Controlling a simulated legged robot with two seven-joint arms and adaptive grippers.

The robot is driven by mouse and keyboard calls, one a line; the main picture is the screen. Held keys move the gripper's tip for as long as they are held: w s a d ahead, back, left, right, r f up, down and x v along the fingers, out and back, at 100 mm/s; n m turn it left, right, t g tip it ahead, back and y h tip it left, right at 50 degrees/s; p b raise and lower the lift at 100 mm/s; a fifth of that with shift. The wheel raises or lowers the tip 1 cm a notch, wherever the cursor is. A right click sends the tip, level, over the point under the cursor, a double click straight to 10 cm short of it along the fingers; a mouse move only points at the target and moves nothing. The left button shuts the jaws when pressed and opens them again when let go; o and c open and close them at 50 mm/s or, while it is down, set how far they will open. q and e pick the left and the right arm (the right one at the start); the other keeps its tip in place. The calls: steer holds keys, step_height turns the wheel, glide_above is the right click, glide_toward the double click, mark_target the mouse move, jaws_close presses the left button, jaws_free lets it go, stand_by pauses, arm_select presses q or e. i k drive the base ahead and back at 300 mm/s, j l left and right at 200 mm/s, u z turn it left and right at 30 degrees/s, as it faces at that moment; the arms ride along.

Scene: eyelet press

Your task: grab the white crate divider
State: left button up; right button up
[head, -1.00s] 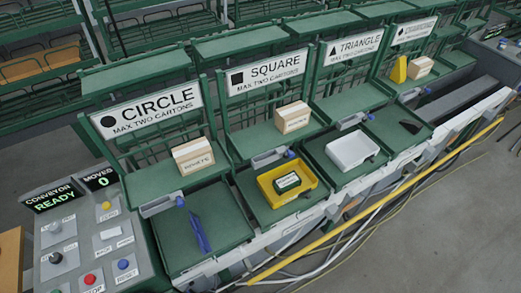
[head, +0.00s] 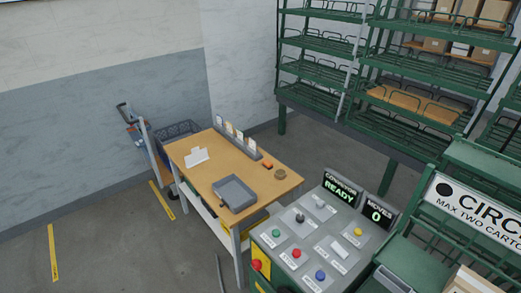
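A small white piece (head: 197,157), which looks like the divider, sits on the wooden-topped table (head: 213,174) near its far left corner. It has a flat part and a raised part, but it is too small to make out its exact shape. Nothing touches it. Neither of my grippers shows in the head view.
The table also holds a grey tray (head: 235,194), an orange item (head: 267,166), a small brown round item (head: 280,174) and a rack of cards (head: 236,140). A control console (head: 320,240) stands right of it. Open floor (head: 110,245) lies left.

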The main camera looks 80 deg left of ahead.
mark_target(198, 155)
steer(key=k+j+u, duration=0.5)
steer(key=k+j, duration=0.15)
steer(key=j, duration=0.2)
steer(key=u, duration=2.55)
